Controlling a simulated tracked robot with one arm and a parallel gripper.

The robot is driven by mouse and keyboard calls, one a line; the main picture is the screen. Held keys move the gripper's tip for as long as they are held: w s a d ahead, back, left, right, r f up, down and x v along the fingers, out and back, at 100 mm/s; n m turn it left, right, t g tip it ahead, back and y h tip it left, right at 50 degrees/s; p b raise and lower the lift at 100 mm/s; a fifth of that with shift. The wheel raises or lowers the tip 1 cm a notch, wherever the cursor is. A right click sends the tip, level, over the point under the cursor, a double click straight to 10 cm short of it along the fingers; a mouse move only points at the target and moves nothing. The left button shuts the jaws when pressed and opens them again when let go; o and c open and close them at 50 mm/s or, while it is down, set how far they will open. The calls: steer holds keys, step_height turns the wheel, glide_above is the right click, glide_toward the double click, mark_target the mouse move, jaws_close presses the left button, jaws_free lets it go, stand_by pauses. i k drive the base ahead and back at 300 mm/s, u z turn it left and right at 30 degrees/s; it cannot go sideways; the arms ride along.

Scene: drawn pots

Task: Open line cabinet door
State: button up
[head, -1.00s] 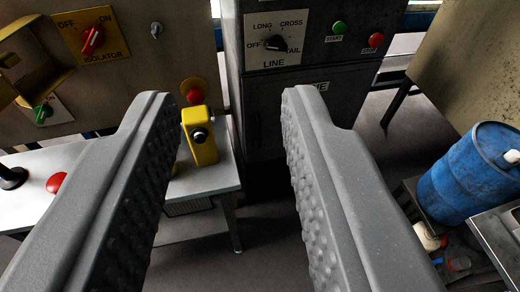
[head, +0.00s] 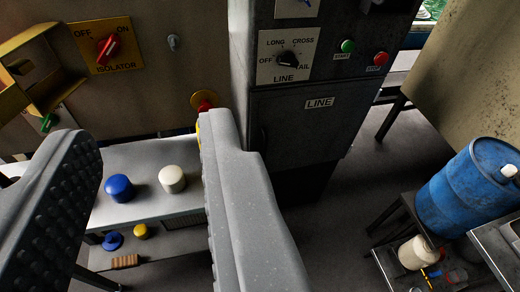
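The line cabinet (head: 300,130) is a dark grey metal box right of the centre. Its door, below the switch panel, bears a LINE plate (head: 319,103) and looks closed. A dark upright shape that may be its handle shows at the door's left edge, just right of my right finger. My gripper (head: 147,128) is open and empty, with its two grey fingers wide apart. It lies left of the cabinet door in the picture, over the bench. The right finger covers a little of the cabinet's lower left side.
An isolator panel (head: 98,46) with a red switch is at upper left, beside an open yellow box (head: 40,85). A bench (head: 140,158) with blue and white knobs stands below. A blue drum (head: 465,190) stands at right. Floor is clear before the cabinet.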

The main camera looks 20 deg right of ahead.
mark_target(291, 128)
steer(key=i, duration=0.95)
steer(key=z, duration=0.05)
